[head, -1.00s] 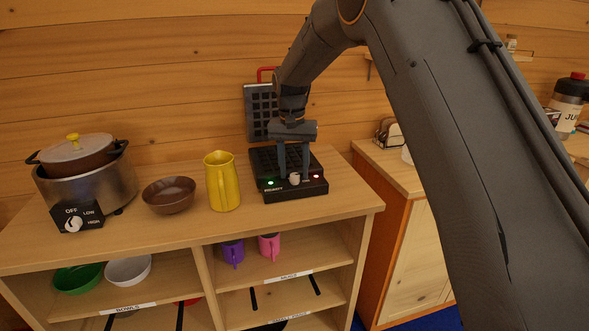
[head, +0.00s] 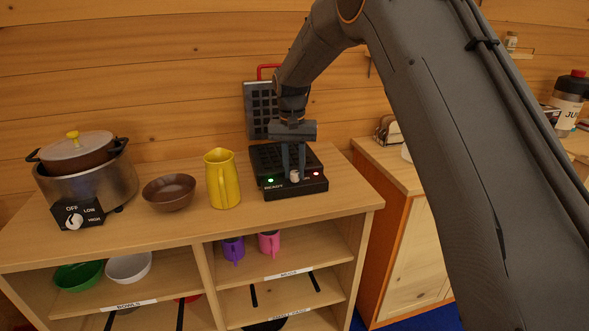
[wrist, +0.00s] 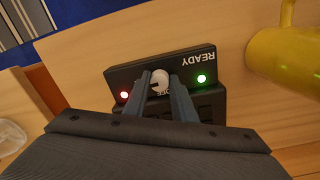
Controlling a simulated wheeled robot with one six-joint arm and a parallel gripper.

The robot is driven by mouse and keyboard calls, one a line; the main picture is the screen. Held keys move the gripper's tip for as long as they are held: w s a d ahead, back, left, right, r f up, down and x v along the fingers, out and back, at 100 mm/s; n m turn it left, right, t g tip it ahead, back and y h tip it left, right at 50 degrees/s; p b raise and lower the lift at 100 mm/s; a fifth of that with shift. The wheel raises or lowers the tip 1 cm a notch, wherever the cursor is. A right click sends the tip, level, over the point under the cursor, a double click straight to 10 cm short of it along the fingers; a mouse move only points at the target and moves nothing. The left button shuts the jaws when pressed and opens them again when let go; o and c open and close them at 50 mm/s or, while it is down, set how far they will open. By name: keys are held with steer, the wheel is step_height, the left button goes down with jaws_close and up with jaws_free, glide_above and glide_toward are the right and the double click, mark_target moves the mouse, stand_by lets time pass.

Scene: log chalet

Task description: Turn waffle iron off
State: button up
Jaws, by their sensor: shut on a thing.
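The black waffle iron (head: 262,158) stands on the wooden counter with its gridded lid (head: 261,108) raised. Its front panel carries a pale round knob (head: 295,176) between a green light (head: 270,181) and a red light (head: 316,174); both are lit. My gripper (head: 293,176) reaches down from above and is shut on the knob. In the wrist view, the knob (wrist: 160,81) sits between the two fingers, with the READY label (wrist: 199,57) near the green light (wrist: 201,78) and the red light (wrist: 124,96) on the other side.
A yellow pitcher (head: 222,180) stands just left of the waffle iron. A brown bowl (head: 169,193) and a cooker with a lidded pot (head: 88,172) are further left. Shelves with bowls and mugs are below the counter (head: 350,199).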

steer(key=shift+o, duration=0.2)
steer(key=n, duration=0.4)
steer(key=shift+n, duration=0.4)
steer(key=n, duration=0.4)
steer(key=shift+d, duration=0.1)
steer(key=shift+c, duration=0.2)
steer(key=n, duration=0.4)
steer(key=shift+r+n, duration=0.1)
steer(key=shift+n, duration=0.3)
steer(key=shift+w+n, duration=0.1)
steer(key=shift+n, duration=1.7)
steer(key=shift+o, duration=0.2)
steer(key=o, duration=1)
steer(key=shift+o, duration=0.2)
steer(key=shift+d, duration=0.1)
